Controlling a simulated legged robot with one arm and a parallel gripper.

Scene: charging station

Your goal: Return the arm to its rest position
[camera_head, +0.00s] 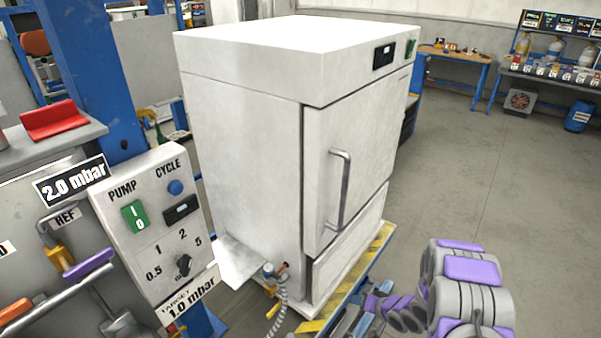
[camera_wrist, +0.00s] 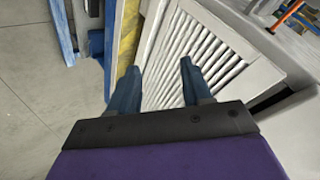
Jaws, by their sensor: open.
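My arm (camera_head: 465,285), grey with purple pads, is folded at the lower right of the head view, in front of the white cabinet's lower right side. My gripper (camera_wrist: 159,66) shows in the wrist view with its two dark blue fingers apart and nothing between them. Behind the fingers is a white slatted vent panel (camera_wrist: 205,55); I cannot tell the exact gap to it. In the head view I cannot make out the fingers.
The white cabinet (camera_head: 245,165), its door shut, stands in the middle on a base with a yellow-black edge (camera_head: 312,326). A control box (camera_head: 150,225) with switch and dial is at left. A hose (camera_head: 277,315) hangs low in front. Open floor (camera_head: 480,170) lies right.

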